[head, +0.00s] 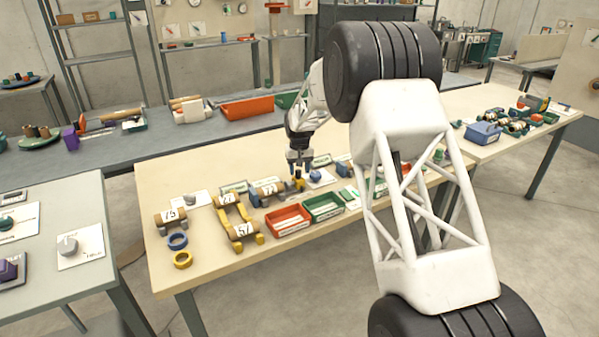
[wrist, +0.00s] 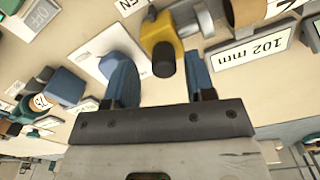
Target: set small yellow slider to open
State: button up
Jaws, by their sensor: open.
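A small yellow part with a dark round end (wrist: 162,48), seemingly the small yellow slider, sits on the table beside a grey metal cylinder (wrist: 196,20). In the head view a small yellow part (head: 298,182) shows just below my gripper (head: 299,172). My gripper points down at the table. In the wrist view its blue fingers (wrist: 160,72) are spread, with the yellow part's dark end in the gap between them. I see no clear contact. Whether the slider stands open or closed cannot be told.
A white plate with a blue knob (head: 315,175) is close beside my gripper. A label reading 102 mm (wrist: 262,45) lies on the other side. Red (head: 289,221) and green (head: 323,207) trays stand in front. Numbered rolls on yellow and blue holders are to the left.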

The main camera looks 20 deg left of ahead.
jog(key=shift+r, duration=3.25)
jog(key=shift+s+d+r, duration=0.15)
jog(key=shift+d+r, duration=0.2)
jog(key=shift+d, duration=0.05)
jog(key=s+d+r+m, duration=0.1)
jog(key=s+d+r, duration=0.65)
jog(key=d, duration=0.25)
jog(key=s+d+r+m+t, duration=0.1)
jog(key=s+d+r, duration=0.5)
jog(key=s+d, duration=0.25)
jog(key=s+d+r+m, duration=0.1)
jog(key=s+d+r, duration=0.6)
jog(key=d, duration=0.4)
jog(key=s+d+m+t, duration=0.1)
jog(key=s+d, duration=0.4)
jog(key=s, duration=0.4)
jog(key=s+d, duration=0.5)
jog(key=s, duration=0.4)
jog(key=s+d+f, duration=0.2)
jog(key=s+d, duration=0.1)
jog(key=s, duration=0.6)
jog(key=s+d+f+m, duration=0.1)
jog(key=s+d+f, duration=0.2)
jog(key=s, duration=0.7)
jog(key=shift+s+f+m+t, duration=0.15)
jog(key=shift+m+t, duration=0.15)
